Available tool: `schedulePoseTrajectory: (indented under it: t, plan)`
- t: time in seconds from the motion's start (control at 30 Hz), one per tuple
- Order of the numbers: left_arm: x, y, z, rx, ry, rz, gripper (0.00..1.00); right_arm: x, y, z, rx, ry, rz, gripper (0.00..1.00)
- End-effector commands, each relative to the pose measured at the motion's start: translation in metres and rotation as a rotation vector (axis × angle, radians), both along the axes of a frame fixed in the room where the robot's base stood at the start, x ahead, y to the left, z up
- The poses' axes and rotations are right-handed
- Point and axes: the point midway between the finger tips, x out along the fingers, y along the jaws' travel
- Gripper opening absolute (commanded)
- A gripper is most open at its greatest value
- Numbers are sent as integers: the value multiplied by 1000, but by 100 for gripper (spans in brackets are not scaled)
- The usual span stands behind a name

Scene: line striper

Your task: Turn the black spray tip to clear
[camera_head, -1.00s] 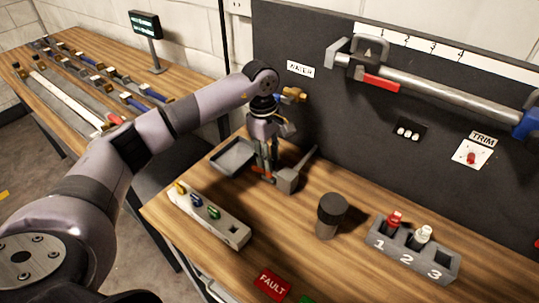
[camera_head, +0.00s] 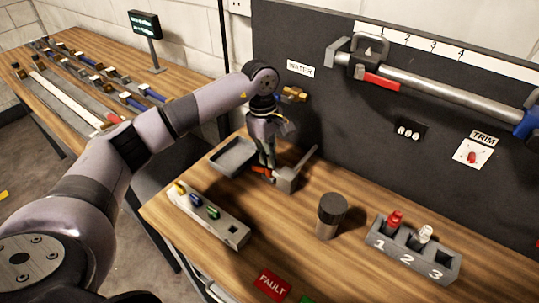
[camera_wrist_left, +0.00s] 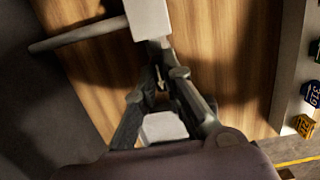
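My left gripper (camera_head: 267,160) points down at the grey block with a long handle (camera_head: 285,182) on the near bench. An orange-red piece (camera_head: 262,171) shows beside its fingertips. In the left wrist view the fingers of my left gripper (camera_wrist_left: 164,75) come close together right by the grey block (camera_wrist_left: 149,18), with a small gap and something thin between them. I cannot make out the black spray tip; it may be hidden at the fingertips. A rack (camera_head: 213,219) holds yellow, blue and green tips and has a dark square hole at its near end. My right gripper is not in view.
A grey tray (camera_head: 226,163) lies left of the gripper. A dark-lidded cup (camera_head: 331,214) and a numbered holder (camera_head: 380,240) with red and white pieces stand to the right. The dark panel (camera_head: 330,125) rises behind. Bare wood lies between rack and cup.

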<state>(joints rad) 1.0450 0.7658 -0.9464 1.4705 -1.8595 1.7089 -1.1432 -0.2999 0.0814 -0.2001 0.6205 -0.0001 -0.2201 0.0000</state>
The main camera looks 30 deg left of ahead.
Motion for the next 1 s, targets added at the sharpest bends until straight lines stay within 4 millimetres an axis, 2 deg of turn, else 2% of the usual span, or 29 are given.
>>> schedulePoseTrajectory:
  t: [0.37, 1.0]
  plan:
    - [0, 0, -1, 0, 0, -15, 0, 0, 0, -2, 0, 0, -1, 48]
    - [0, 0, -3, 1, 1, -499, 0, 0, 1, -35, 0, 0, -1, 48]
